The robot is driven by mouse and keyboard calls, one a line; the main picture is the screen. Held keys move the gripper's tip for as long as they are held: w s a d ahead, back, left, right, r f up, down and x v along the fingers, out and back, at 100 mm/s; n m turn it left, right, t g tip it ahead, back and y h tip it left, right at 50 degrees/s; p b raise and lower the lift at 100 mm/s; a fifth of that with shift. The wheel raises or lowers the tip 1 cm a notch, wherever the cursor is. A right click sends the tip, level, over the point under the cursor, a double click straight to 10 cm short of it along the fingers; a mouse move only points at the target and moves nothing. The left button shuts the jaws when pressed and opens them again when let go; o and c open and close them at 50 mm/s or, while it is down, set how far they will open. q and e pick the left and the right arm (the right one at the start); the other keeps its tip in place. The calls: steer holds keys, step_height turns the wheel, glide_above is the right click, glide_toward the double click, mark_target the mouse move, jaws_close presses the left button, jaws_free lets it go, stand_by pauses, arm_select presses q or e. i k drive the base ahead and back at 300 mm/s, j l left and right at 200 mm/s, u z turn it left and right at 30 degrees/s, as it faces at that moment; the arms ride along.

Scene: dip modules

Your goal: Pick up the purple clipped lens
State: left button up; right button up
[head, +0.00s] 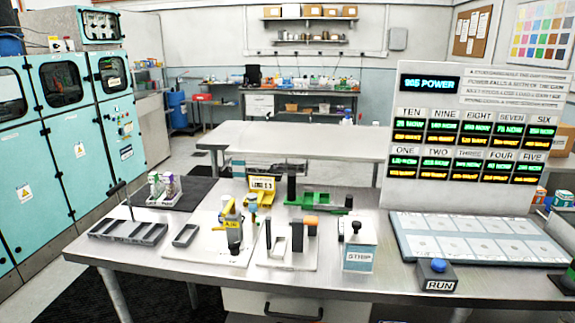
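No lens can be clearly made out in the head view. A small rack (163,201) on the left of the near table holds several upright pieces, white, green and some with a purplish tint (172,185). They are too small to tell whether one is a purple clipped lens. Neither of my grippers is in view.
The near table carries a grey slotted tray (128,233), a yellow device (262,187), a green fixture (318,202), a STRIP box (358,257), a RUN button box (437,276) and a panel of pale cells (480,238). A display board (478,135) stands behind the panel.

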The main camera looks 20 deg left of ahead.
mark_target(168, 178)
steer(key=u, duration=1.4)
steer(key=i+j, duration=0.6)
steer(key=j, duration=0.2)
